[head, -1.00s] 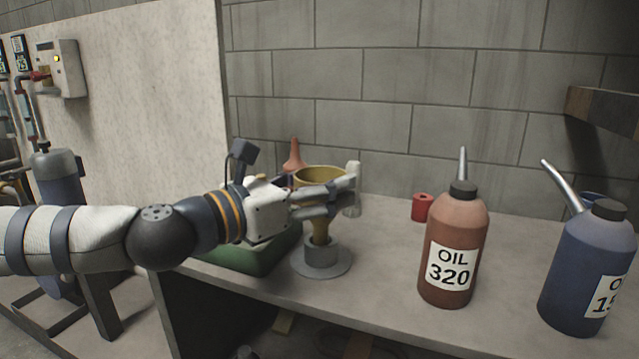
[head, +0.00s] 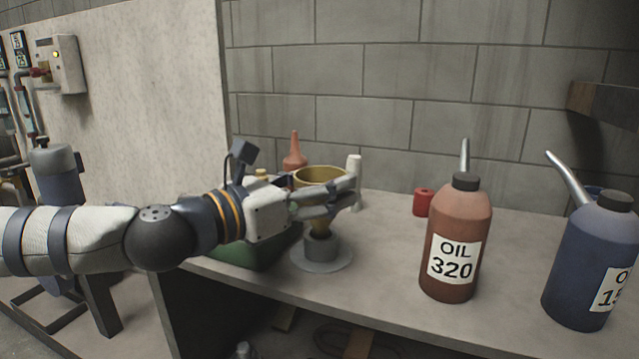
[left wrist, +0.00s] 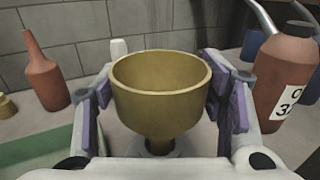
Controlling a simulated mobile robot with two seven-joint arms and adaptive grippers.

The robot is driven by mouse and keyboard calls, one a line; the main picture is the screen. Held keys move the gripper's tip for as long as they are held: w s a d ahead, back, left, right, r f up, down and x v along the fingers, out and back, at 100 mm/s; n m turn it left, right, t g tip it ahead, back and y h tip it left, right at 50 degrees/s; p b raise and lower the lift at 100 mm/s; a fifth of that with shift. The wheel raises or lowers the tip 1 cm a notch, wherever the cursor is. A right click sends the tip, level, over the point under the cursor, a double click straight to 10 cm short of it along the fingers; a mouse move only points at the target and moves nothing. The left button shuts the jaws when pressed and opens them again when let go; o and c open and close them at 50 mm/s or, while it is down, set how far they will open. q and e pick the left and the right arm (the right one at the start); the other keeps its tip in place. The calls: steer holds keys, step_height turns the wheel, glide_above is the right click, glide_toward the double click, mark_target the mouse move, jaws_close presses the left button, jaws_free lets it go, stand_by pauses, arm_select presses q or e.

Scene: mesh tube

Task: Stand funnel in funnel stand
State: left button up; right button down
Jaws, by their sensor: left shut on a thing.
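The brass-coloured funnel (head: 320,174) is upright, wide mouth up, and it also shows in the left wrist view (left wrist: 161,100). My left gripper (head: 338,196) is shut on the funnel, with purple-padded fingers on both sides of its bowl in the left wrist view. The grey funnel stand (head: 321,262) is on the bench directly below, a round base with a short collar. The funnel's spout points down into the collar; its lower end is hidden there. Whether the funnel rests on the stand I cannot tell. My right gripper is in neither view.
A red-brown oil bottle (head: 455,240) and a blue one (head: 592,265) stand to the right. A small red object (head: 423,202), a white bottle (head: 354,180) and an orange bottle (head: 294,152) stand behind. A green tray (head: 245,250) lies left of the stand. The bench between stand and bottles is clear.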

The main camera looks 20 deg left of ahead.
arm_select(q)
steer(key=shift+f+b, duration=0.6)
steer(key=shift+f, duration=0.1)
stand_by(0.4)
steer(key=o, duration=1.2)
steer(key=shift+o, duration=0.2)
